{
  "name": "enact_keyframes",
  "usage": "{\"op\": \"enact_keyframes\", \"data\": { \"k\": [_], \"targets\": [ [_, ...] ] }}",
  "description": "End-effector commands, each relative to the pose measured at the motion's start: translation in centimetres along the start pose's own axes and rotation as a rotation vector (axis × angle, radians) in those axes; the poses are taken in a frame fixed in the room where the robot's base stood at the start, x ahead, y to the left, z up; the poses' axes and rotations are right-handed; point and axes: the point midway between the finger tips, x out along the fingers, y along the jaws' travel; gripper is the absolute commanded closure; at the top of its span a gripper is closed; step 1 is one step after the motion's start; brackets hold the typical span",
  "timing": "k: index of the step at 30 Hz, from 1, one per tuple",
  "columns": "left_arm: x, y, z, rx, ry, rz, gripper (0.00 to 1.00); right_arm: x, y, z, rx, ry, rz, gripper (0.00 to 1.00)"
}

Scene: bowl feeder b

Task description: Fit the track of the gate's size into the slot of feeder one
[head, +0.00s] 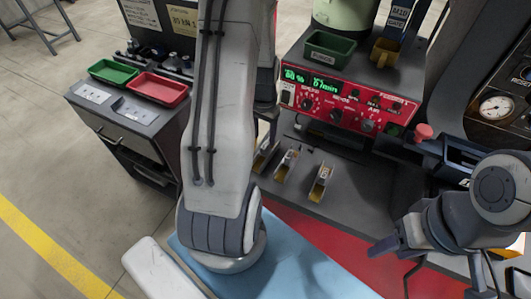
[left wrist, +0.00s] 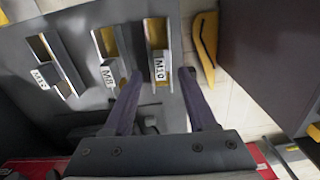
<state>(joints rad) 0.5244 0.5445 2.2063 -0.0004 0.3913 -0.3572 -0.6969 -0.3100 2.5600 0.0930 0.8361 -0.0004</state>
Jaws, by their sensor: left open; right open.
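Three small grey tracks with yellow inside lie in a row on the dark bench, seen in the head view as a left (head: 265,158), a middle (head: 287,166) and a right one (head: 320,184). In the left wrist view their labels read M10 (left wrist: 158,68), M8 (left wrist: 107,75) and one too blurred to read (left wrist: 40,76). My left gripper (left wrist: 161,74) is open, its fingertips near either side of the M10 track's labelled end; contact cannot be told. My arm hides this gripper in the head view. My right gripper (head: 430,260) is open and empty at the lower right. I cannot make out the slot.
A left cabinet carries green (head: 113,71) and red (head: 158,89) trays.

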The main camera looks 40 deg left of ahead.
Motion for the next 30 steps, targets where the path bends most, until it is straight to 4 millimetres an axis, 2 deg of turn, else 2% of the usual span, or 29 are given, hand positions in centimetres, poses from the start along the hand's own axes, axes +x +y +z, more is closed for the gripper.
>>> {"op": "enact_keyframes", "data": {
  "k": [5, 15, 24, 26, 27, 29, 30],
  "targets": [
    [1.1, 0.1, -0.1, 0.001, -0.002, 0.001, 0.43, -0.3, 0.0, 0.0, 0.000, 0.000, 0.000, 0.48],
    [5.3, 0.1, -0.5, 0.000, -0.003, 0.001, 0.43, -1.2, -0.1, -0.1, 0.000, 0.000, 0.000, 0.48],
    [5.9, 0.1, -0.6, 0.000, 0.001, 0.000, 0.43, -1.2, -0.1, -0.1, 0.000, 0.000, 0.000, 0.48],
    [5.8, 0.1, -0.6, 0.000, 0.001, 0.000, 0.62, -1.2, -0.1, -0.1, 0.000, 0.000, 0.000, 0.48],
    [5.8, 0.1, -0.6, 0.000, 0.001, 0.000, 0.77, -1.2, -0.1, -0.1, 0.000, 0.000, 0.000, 0.48],
    [5.8, 0.1, -0.6, 0.000, 0.001, 0.000, 1.00, -1.2, -0.1, -0.1, 0.000, 0.000, 0.000, 0.48],
    [5.8, 0.1, -0.6, 0.000, 0.001, 0.000, 1.00, -1.2, -0.1, -0.1, 0.000, 0.000, 0.000, 0.48]
  ]
}}
